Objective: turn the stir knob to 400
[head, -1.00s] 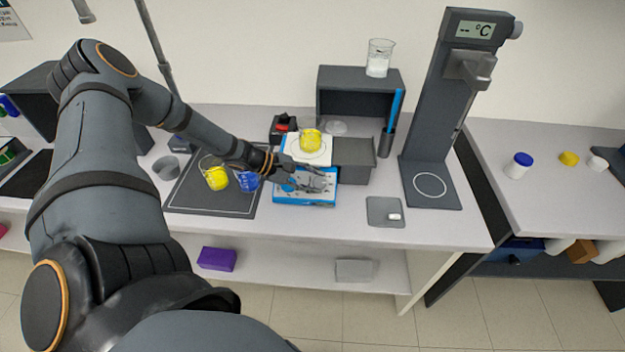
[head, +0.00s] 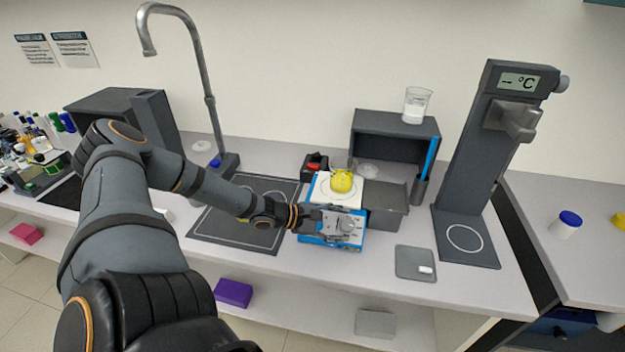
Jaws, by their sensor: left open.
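The stirrer is a blue box (head: 329,243) with a white top plate (head: 323,193), standing in the middle of the bench. A glass vessel with yellow contents (head: 342,182) stands on the plate. My left gripper (head: 346,229) is open at the stirrer's front panel, with its fingers over the panel. The stir knob and its setting cannot be made out; the fingers cover much of the panel. I cannot tell whether the fingers touch the knob. My right gripper is out of view.
A black and red item (head: 313,165) is behind left. A column with a °C display (head: 467,175) rises at right.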

